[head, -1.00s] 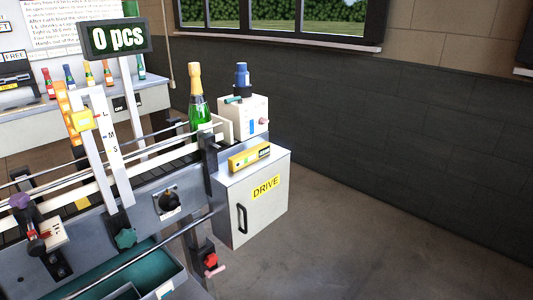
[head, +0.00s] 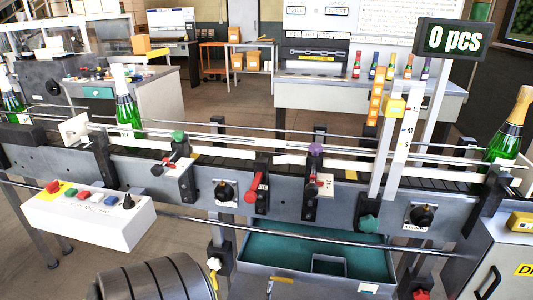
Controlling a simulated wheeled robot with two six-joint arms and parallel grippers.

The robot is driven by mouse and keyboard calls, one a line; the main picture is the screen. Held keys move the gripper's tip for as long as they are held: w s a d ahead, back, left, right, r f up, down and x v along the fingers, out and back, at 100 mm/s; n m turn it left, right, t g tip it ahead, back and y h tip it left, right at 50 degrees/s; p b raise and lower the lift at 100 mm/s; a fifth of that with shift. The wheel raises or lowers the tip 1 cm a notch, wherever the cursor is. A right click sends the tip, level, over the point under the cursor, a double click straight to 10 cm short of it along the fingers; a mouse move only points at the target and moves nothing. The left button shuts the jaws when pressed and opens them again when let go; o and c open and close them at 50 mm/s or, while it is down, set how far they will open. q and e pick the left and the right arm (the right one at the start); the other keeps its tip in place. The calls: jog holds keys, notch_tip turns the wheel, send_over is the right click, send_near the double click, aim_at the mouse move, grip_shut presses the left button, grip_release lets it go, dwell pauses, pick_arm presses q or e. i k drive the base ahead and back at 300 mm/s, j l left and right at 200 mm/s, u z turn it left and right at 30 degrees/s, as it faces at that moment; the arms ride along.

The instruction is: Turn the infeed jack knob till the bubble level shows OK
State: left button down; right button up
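Two jack-like fittings show under the conveyor in the head view. The other has a red knob (head: 420,294) at the bottom edge, partly cut off. I cannot tell by a label which is the infeed jack. A yellow block like a bubble level (head: 521,221) lies on the drive cabinet (head: 497,262) at the right edge, cut off by the frame. Its reading cannot be made out. Neither of my grippers is in view.
The conveyor (head: 335,200) crosses the view, with green bottles at the left (head: 127,112) and right (head: 506,130). A white button box (head: 90,215) juts out at front left. A green-lined tray (head: 290,255) sits below the conveyor. A dark ribbed cylinder (head: 155,282) fills the bottom left.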

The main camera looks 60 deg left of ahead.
aim_at(214, 263)
jog(key=u, duration=2.35)
jog(key=i+j, duration=0.1)
jog(key=j, duration=0.75)
jog(key=i+j, duration=0.15)
jog(key=j, duration=0.3)
jog(key=j+u, duration=0.1)
jog(key=j, duration=0.3)
jog(key=i, duration=0.05)
